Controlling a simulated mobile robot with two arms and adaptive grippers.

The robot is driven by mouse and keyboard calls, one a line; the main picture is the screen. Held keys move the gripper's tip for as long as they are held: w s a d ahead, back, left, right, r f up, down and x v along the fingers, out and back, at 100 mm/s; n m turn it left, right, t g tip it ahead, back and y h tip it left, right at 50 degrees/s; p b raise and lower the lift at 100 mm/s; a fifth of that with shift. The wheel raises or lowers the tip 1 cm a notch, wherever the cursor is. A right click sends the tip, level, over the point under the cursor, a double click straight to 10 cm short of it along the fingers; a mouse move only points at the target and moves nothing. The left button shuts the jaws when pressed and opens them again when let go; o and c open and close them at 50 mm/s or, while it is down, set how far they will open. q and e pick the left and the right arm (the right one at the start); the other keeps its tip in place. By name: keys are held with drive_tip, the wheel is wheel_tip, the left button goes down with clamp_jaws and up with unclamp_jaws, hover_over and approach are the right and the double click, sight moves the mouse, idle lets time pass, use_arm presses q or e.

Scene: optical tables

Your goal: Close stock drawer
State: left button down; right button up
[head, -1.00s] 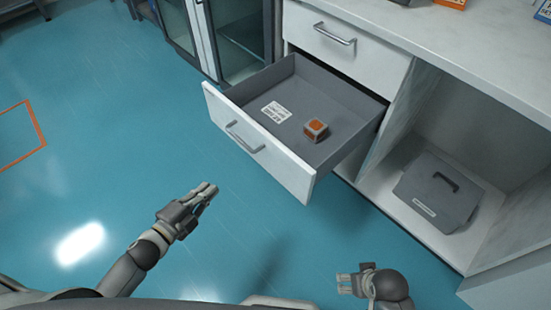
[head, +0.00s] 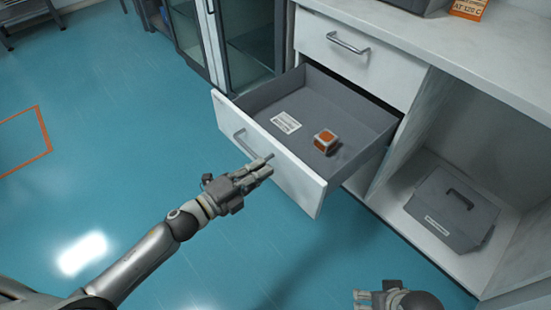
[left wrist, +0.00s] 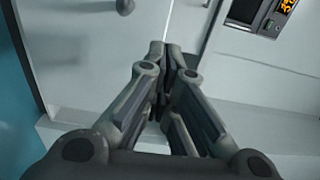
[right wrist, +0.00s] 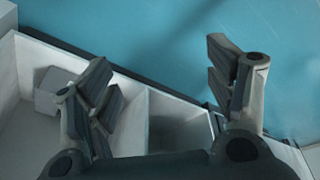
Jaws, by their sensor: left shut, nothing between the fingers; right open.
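The stock drawer (head: 228,112) is pulled out of the white cabinet, with a white front, a bar handle (head: 243,146) and a grey inside. An orange and white box (head: 326,141) and a white label (head: 285,122) lie in it. My left gripper (head: 268,163) is shut and empty. It overlaps the drawer front just right of the handle in the head view; I cannot tell whether it touches. In the left wrist view its closed fingers (left wrist: 172,52) point toward pale surfaces. My right gripper (head: 360,300) is open and empty, low in the head view; its spread fingers (right wrist: 163,72) show in the right wrist view.
A closed upper drawer (head: 372,62) sits above, under the white worktop (head: 470,55). To the right an open cabinet bay holds a grey lidded case (head: 452,208). A glass-fronted cabinet (head: 250,45) stands behind.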

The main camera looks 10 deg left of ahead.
sight(284, 154)
use_arm(q)
drive_tip(key=x, duration=0.4)
drive_tip(key=shift+w+d, duration=0.35)
use_arm(e)
drive_tip(key=shift+r, duration=0.5)
use_arm(q)
drive_tip(key=shift+w+d, duration=0.1)
